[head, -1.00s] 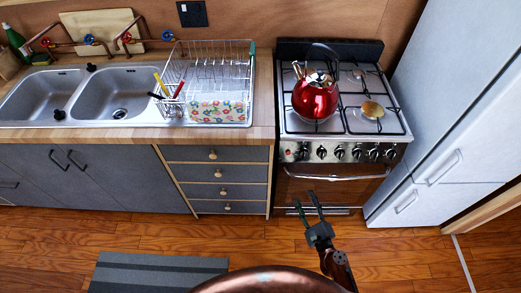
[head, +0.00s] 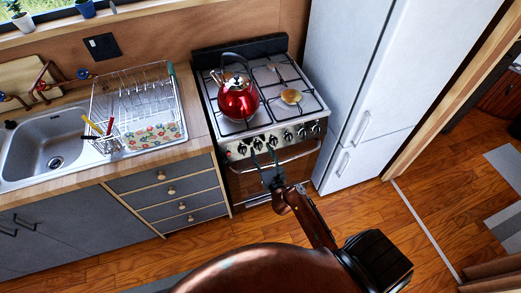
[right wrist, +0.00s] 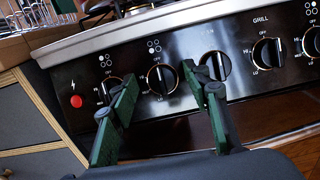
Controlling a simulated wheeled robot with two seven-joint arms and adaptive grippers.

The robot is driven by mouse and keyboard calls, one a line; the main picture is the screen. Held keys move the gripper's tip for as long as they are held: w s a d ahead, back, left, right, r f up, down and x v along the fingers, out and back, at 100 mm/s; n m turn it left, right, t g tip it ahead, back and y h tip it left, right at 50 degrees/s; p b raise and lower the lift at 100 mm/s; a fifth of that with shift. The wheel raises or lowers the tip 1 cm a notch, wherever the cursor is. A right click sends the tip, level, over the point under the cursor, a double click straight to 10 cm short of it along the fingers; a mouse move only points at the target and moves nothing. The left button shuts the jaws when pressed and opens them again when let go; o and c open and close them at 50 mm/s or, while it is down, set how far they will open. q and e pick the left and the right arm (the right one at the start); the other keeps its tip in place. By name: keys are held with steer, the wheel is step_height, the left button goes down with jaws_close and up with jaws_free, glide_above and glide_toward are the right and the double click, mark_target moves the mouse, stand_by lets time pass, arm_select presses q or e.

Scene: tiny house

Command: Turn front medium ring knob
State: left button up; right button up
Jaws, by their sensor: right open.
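The stove's control panel (right wrist: 240,90) carries a row of black knobs with small ring icons above them. My right gripper (head: 264,156) is open in front of the panel, and its green fingers also show in the right wrist view (right wrist: 160,82). The second knob from the left (right wrist: 160,78) appears between the two fingertips. I cannot tell whether the fingers reach around it or stop short. The first knob (right wrist: 106,88) is partly behind the left finger, and the third knob (right wrist: 217,68) is partly behind the right finger. The icons are too small to tell which is the medium ring.
A red kettle (head: 238,102) stands on the stove top (head: 262,82). A red button (right wrist: 76,101) is left of the knobs. The oven handle (head: 285,160) runs below the panel. A white fridge (head: 350,90) stands right of the stove, drawers (head: 170,190) to the left.

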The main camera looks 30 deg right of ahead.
steer(key=shift+w+d, duration=0.15)
steer(key=shift+w, duration=0.35)
steer(key=shift+c, duration=0.2)
steer(key=c, duration=1.1)
